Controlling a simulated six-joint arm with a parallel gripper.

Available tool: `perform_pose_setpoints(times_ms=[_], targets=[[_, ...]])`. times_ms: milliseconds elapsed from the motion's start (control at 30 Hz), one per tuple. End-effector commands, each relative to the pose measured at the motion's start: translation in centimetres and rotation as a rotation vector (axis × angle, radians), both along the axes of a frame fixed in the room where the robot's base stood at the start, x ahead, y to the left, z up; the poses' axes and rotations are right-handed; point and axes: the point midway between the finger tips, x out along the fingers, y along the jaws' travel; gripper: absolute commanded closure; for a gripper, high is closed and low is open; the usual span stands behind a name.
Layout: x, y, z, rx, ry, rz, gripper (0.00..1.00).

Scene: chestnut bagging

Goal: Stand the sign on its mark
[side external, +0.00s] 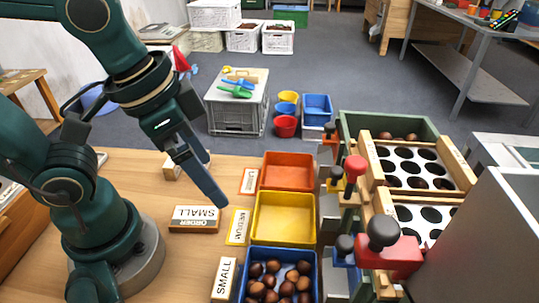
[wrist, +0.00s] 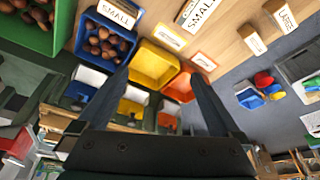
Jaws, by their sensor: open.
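In the wrist view a SMALL sign (wrist: 199,13) shows at the top edge, partly cut off. My gripper (side external: 212,198) is open and empty, above the table to the right of and behind the sign in the side view. Its two fingers are spread in the wrist view (wrist: 163,62), with nothing between them. A pale wooden block (side external: 173,168) sits behind the gripper, partly hidden. I cannot make out a mark for the sign.
An orange tray (side external: 288,158) and a yellow tray (side external: 284,195) are empty; a blue tray (side external: 243,272) holds several chestnuts. A holed sorting rig (side external: 462,172) stands right.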

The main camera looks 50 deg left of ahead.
Motion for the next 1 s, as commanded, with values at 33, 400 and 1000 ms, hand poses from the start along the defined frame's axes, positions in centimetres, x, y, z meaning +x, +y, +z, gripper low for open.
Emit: perform_pose_setpoints(times_ms=[33,400,1000], targets=[[0.2,1.2,0.2,-0.013,-0.047,0.081,0.0],[0.5,3.9,0.4,-0.031,-0.167,0.268,0.0],[0.5,3.8,0.4,-0.031,-0.166,0.266,0.0]])
